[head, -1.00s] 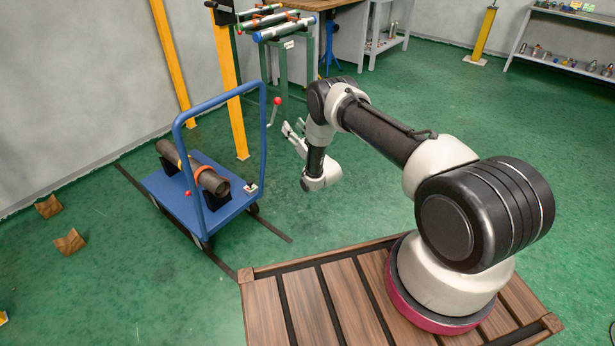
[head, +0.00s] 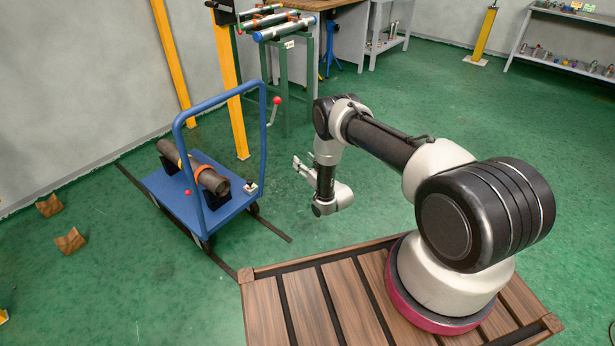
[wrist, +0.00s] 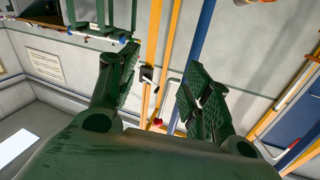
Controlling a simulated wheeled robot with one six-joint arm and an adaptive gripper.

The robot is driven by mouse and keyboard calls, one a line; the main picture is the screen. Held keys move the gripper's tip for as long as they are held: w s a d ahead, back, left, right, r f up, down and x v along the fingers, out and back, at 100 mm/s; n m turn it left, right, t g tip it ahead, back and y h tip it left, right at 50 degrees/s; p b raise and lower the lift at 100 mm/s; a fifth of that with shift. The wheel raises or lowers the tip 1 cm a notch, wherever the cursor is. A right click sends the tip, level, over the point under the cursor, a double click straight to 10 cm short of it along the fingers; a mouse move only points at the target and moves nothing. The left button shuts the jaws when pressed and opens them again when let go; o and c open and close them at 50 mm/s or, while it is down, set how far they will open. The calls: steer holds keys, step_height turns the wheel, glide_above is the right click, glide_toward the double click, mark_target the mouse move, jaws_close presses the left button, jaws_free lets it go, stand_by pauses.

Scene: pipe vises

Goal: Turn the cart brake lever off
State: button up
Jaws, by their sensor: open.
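The blue cart (head: 165,187) stands left of my arm, with its tall handle frame (head: 265,140) upright. A grey lever with a red ball knob (head: 277,100) shows beside the frame's right post, knob up; I cannot tell for certain that it is the brake lever. My gripper (head: 299,163) is right of the handle frame, lower than the red knob and apart from the cart. In the wrist view its two dark green fingers (wrist: 160,77) are spread, with nothing held between them. A blue post (wrist: 200,35) shows behind them.
A dark pipe (head: 190,165) with an orange band lies in cradles on the cart. A yellow post (head: 232,95) and a green pipe stand (head: 300,85) are behind. Green floor is clear to the right.

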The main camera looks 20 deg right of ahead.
steer(key=shift+s+d+f+g+h, duration=0.15)
steer(key=shift+s+f+g, duration=0.25)
steer(key=shift+f, duration=0.45)
steer(key=shift+s+d+f+g+h, duration=0.1)
steer(key=shift+s+f+g, duration=0.3)
steer(key=shift+f, duration=0.4)
steer(key=shift+s+d+f+g+h, duration=0.15)
steer(key=shift+s+f+g, duration=0.2)
steer(key=shift+f, duration=0.5)
steer(key=shift+a, duration=0.1)
